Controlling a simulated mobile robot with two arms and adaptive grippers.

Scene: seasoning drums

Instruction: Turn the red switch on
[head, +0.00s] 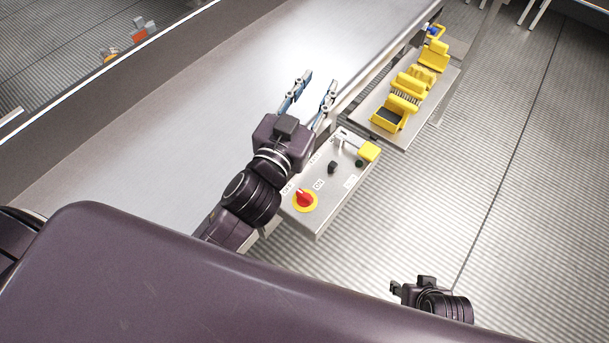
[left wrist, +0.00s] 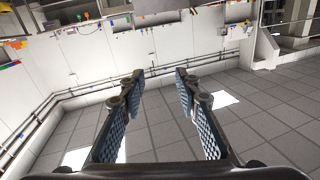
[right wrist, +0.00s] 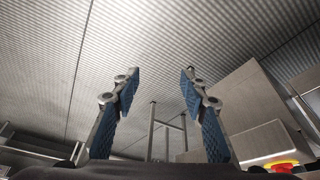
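The red switch (head: 304,198) is a red rotary knob on a yellow round plate. It sits on the near left part of a grey control panel (head: 322,215). My left gripper (head: 310,88) is open and empty, above the panel's far left side and beyond the switch. Its two fingers stand apart in the left wrist view (left wrist: 157,88). My right gripper (head: 394,288) is low at the right of the head view, apart from the panel. The right wrist view shows its fingers (right wrist: 158,85) open with nothing between them. The switch (right wrist: 283,165) shows at that view's lower right.
A wide metal surface (head: 215,85) lies left. Ribbed floor (head: 480,180) is clear at right.

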